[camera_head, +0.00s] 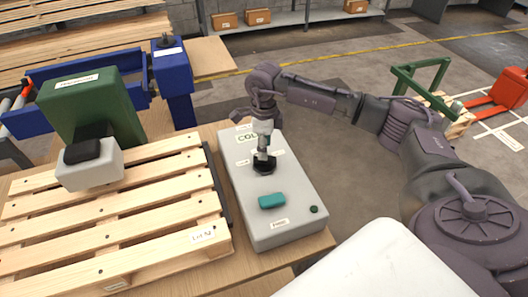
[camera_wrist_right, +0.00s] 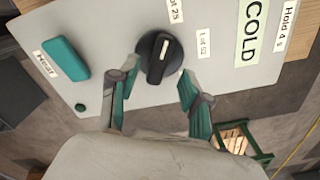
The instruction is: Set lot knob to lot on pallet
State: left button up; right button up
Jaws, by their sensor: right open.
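The lot knob (camera_wrist_right: 157,62) is a black dial with a white pointer line, on the grey control box (camera_head: 285,215). In the right wrist view its pointer aims up and slightly right, roughly toward a label (camera_wrist_right: 176,10) that seems to read Lot 25. Another label (camera_wrist_right: 204,43), seemingly Lot 52, lies to its right. My right gripper (camera_wrist_right: 157,84) is open, its fingertips on either side of the knob's near edge, with no clear contact. In the head view the gripper (camera_head: 263,156) hides part of the knob.
The box also has a teal button (camera_head: 272,201) with a Heat label, a small green button (camera_head: 314,209) and a COLD sign (camera_wrist_right: 250,32). A blue post (camera_head: 173,75) stands behind.

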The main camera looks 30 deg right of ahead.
aim_at(261, 167)
notch_tip(261, 167, down, 3)
jog(key=shift+f, duration=0.2)
jog(key=shift+f+p, duration=0.2)
jog(key=shift+p, duration=0.1)
jog(key=shift+f, duration=0.1)
jog(key=shift+c, duration=0.5)
pick_arm(q)
jog(key=shift+w+r, duration=0.5)
jog(key=shift+w, duration=0.35)
pick_arm(e)
grip_shut()
